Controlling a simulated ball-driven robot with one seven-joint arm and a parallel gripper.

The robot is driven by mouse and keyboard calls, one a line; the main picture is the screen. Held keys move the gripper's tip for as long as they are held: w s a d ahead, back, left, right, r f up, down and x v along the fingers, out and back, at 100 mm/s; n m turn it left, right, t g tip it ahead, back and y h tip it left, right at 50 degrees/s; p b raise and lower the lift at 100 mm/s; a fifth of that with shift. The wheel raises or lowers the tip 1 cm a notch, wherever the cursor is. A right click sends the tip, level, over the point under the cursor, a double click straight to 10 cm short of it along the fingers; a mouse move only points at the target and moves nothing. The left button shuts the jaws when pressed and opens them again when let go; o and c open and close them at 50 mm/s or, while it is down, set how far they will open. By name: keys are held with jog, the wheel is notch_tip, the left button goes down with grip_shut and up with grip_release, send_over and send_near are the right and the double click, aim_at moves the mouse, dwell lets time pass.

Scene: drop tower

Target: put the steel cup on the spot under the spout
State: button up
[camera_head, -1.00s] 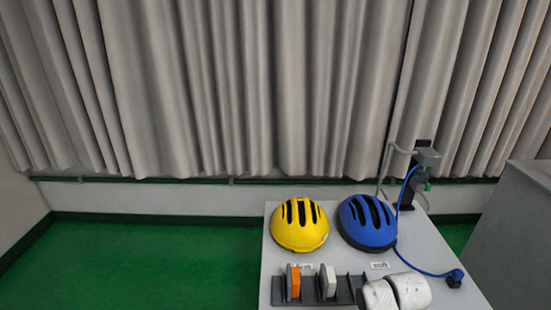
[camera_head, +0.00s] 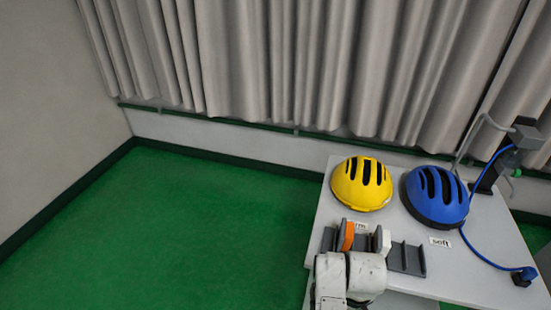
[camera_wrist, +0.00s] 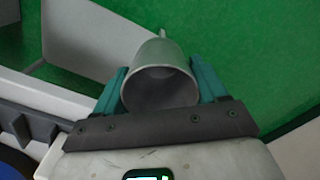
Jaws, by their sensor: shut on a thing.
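The steel cup (camera_wrist: 160,84) is a plain grey cylinder in the wrist view. My gripper (camera_wrist: 161,78) is shut on it, with one teal finger on each side. The cup's round open end faces the wrist camera, and a small stub shows at its far end. Green floor lies behind it. In the head view the cup and fingers are hidden; only my white arm shows at the table's front. A grey-headed stand (camera_head: 524,138) with a bent grey pipe is at the table's back right. I cannot clearly make out the spout or the spot under it.
A yellow helmet (camera_head: 362,184) and a blue helmet (camera_head: 436,198) sit on the white table (camera_head: 482,262). A dark rack (camera_head: 407,259) holds orange and white pieces near the front. A blue cable (camera_head: 488,255) runs down the right side. Floor left of the table is clear.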

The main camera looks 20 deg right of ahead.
jog(key=w+a+r+m, duration=0.1)
jog(key=w+a+r, duration=0.1)
jog(key=w+a, duration=0.2)
jog(key=shift+a+b, duration=0.35)
jog(key=shift+a, duration=0.35)
